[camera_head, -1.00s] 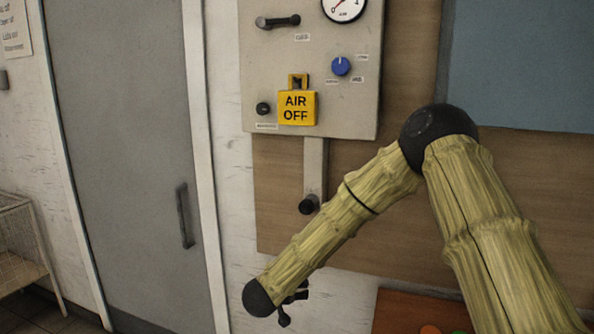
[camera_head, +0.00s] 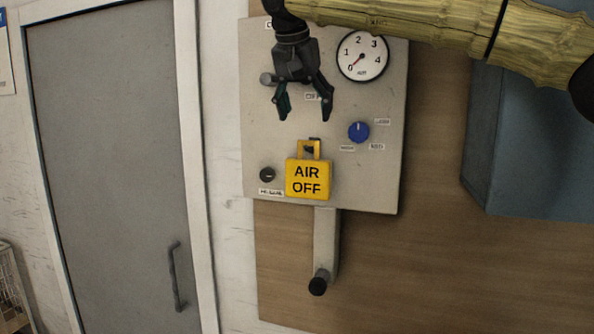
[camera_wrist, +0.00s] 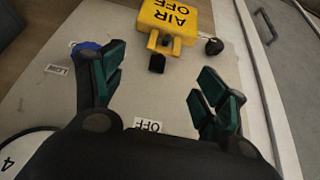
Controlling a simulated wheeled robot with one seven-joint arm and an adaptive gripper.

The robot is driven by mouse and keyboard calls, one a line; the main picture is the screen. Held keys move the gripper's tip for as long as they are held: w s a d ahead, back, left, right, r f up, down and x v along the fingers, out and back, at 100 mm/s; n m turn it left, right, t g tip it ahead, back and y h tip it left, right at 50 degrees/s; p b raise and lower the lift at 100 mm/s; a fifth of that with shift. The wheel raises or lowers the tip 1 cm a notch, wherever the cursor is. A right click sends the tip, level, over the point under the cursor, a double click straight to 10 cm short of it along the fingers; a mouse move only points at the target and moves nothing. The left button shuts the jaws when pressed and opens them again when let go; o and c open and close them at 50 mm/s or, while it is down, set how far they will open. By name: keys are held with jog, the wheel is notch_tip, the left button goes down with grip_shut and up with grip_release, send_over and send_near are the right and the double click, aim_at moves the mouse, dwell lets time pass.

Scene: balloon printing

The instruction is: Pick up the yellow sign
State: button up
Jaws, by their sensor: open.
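The yellow sign (camera_head: 308,179) reads "AIR OFF" and hangs by its yellow loop from a dark peg on the grey panel (camera_head: 390,180). In the wrist view the sign (camera_wrist: 176,18) shows upside down at the top, beyond the fingertips, with the dark peg (camera_wrist: 157,63) below its loop. My gripper (camera_head: 304,117) is open and empty. It points down, a little above the sign and apart from it. In the wrist view the gripper's green-padded fingers (camera_wrist: 158,77) are spread wide, with bare panel between them.
A blue knob (camera_head: 358,131) sits right of the sign, and a small black knob (camera_head: 267,174) left of it. A gauge (camera_head: 362,56) is at the panel's top. A lever with a black end (camera_head: 318,285) hangs below. A blue box (camera_head: 530,140) stands at right.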

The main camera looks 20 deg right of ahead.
aim_at(308, 143)
jog(key=p+x, duration=0.2)
jog(key=x, duration=0.1)
jog(key=p+x, duration=0.1)
jog(key=x, duration=0.1)
jog(key=shift+w+a+f, duration=0.25)
jog(key=shift+s+d+f+p, duration=0.3)
jog(key=shift+s+p, duration=0.15)
jog(key=shift+p, duration=0.2)
jog(key=w+f, duration=0.2)
jog(key=f, duration=0.1)
jog(key=shift+w+d+p, duration=0.15)
jog(key=shift+d+p, duration=0.1)
jog(key=shift+p, duration=0.15)
jog(key=shift+s+r, duration=0.15)
jog(key=shift+s, duration=0.25)
jog(key=shift+c, duration=1.3)
jog(key=shift+s, duration=0.1)
jog(key=c, duration=1.1)
